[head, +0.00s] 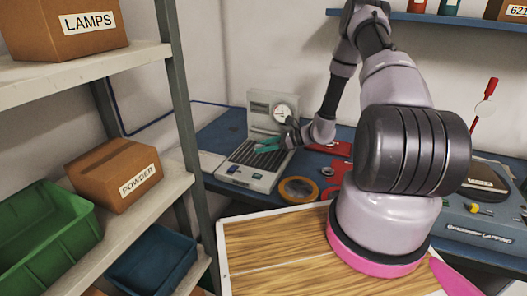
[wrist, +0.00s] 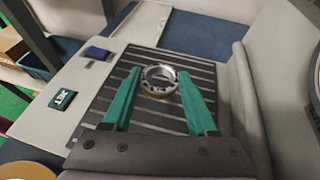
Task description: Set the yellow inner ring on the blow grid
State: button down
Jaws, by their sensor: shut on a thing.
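My gripper (wrist: 159,78) has teal fingers and is shut on a small ring (wrist: 158,90), metallic with a yellowish lower edge, which I take as the yellow inner ring. The ring lies between the fingertips with its opening facing up. Below it is the blow grid (wrist: 155,119), a dark slatted plate on a pale grey machine. I cannot tell whether the ring touches the slats. In the head view my gripper (head: 267,146) is over the grid (head: 243,154); the ring is too small to make out there.
A dial gauge (head: 281,112) stands on the machine's upright back. An orange-yellow roll (head: 298,181) lies in front of the machine. Shelves with a green bin (head: 45,235) stand at left.

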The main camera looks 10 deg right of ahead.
jog(key=shift+f, duration=0.9)
jog(key=shift+c, duration=0.9)
grip_release()
jog(key=shift+d+f, duration=0.1)
jog(key=shift+f, duration=0.05)
